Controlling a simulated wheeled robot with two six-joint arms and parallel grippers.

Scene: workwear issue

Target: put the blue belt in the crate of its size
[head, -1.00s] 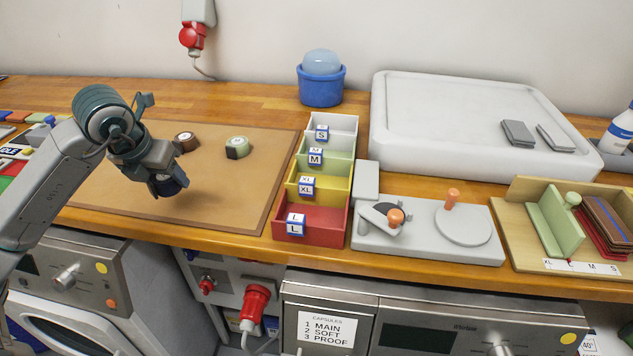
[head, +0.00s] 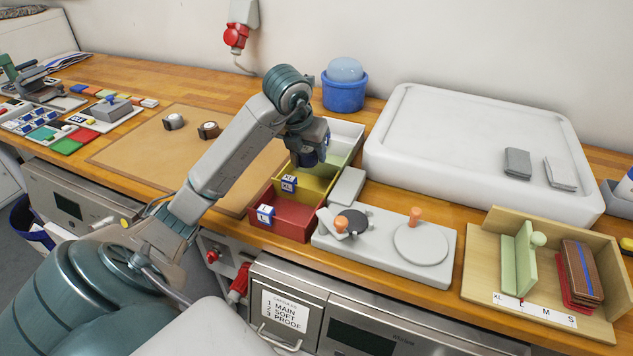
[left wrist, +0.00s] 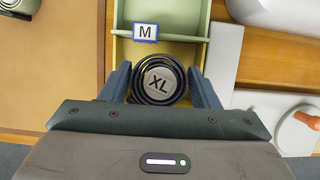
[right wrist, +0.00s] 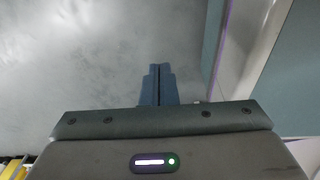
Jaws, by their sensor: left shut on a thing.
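My left gripper (head: 312,158) is shut on the blue belt (left wrist: 160,80), a dark coiled roll with a round XL tag on top. In the left wrist view the roll sits between the two fingers, over the yellow crate (left wrist: 186,52). The yellow crate (head: 318,186) bears an XL label in the head view. The red L crate (head: 284,218) is in front of it; the pale green crate, marked M (left wrist: 146,32), and a white crate (head: 350,130) are behind. My right gripper (right wrist: 157,86) is shut and empty, away from the bench top.
Two other rolls, one grey (head: 173,122) and one brown (head: 208,130), stand on the brown mat (head: 130,152). A grey fixture with orange knobs (head: 390,252) is right of the crates. A blue tub (head: 344,92) stands behind them, beside a large white tray (head: 470,130).

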